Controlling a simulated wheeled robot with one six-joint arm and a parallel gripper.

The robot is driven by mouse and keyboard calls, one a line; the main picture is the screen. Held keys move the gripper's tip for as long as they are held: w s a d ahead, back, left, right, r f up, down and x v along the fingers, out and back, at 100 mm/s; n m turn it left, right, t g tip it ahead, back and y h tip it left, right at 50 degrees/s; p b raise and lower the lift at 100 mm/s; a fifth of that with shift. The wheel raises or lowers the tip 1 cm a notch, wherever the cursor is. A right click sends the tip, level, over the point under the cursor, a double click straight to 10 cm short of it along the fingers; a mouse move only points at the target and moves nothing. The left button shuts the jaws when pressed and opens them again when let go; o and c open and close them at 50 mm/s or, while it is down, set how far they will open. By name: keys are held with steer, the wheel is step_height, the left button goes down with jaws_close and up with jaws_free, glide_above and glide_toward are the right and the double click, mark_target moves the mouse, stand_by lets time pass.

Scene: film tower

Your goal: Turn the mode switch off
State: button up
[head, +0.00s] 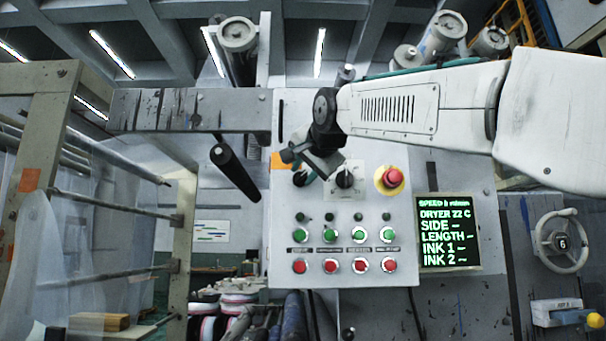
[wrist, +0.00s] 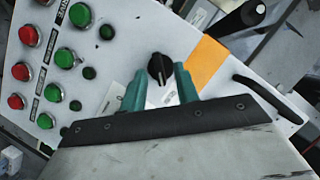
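A black rotary knob (wrist: 158,66) sits beside the orange sticker on the grey control panel. It is probably the mode switch, but its label is too small to read. A pale pointer line on it points toward the bottom of the wrist view. My gripper (wrist: 160,76) has its two teal fingers apart, one on each side of the knob, with gaps showing. In the head view my gripper (head: 305,173) is at the panel's upper left and partly hides this knob. A second black knob (head: 345,181) on a pale plate is just to the right.
A red emergency button (head: 391,179) on a yellow ring is further right. Rows of green buttons (head: 330,235) and red buttons (head: 330,266) lie below. A lit display (head: 449,228) is at the right. A dark roller end (head: 222,155) sticks out at the left.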

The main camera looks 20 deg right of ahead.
steer(key=shift+w+f, duration=0.15)
steer(key=shift+w, duration=0.45)
steer(key=shift+c, duration=0.3)
jaws_close()
